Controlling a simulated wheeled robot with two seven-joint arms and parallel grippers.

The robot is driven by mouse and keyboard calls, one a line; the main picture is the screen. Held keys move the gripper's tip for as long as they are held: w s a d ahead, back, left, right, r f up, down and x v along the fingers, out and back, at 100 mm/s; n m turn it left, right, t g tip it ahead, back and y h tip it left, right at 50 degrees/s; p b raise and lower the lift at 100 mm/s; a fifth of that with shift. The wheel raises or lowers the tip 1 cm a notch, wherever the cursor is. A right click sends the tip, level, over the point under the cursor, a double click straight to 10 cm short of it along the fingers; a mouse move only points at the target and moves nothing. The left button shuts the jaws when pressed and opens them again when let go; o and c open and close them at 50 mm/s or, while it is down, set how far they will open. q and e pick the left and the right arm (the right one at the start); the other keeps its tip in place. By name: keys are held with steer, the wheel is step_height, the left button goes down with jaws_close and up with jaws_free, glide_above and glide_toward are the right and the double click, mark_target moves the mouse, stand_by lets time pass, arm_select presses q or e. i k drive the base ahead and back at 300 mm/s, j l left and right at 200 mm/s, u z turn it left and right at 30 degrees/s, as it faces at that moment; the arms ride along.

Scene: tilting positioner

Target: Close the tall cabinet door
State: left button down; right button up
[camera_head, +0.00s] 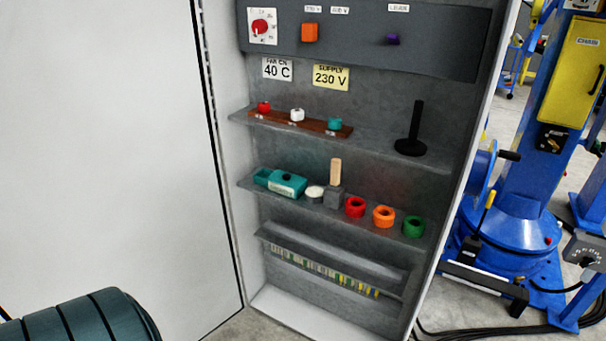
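The tall cabinet (232,170) stands open in the middle of the head view, its shelves and back panel exposed. Its door (110,150) is a large plain white panel on the left, swung wide open and hinged along the cabinet's left edge. No handle shows on the visible part of the door. Neither of my grippers is in view. A dark teal ribbed cylinder at the lower left stands in front of the door's lower part.
Shelves hold a black post (414,132), a teal box (287,184) and red (355,207), orange (383,216) and green (413,226) rings, seemingly within the cabinet's depth. The blue positioner (515,215) stands at right. Black cables (480,331) lie on the floor.

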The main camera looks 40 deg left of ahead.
mark_target(111, 173)
steer(key=u, duration=0.35)
steer(key=k+j+u, duration=0.1)
steer(key=j+u, duration=0.45)
steer(key=j, duration=0.2)
steer(key=j+u, duration=0.25)
steer(key=j, duration=1.8)
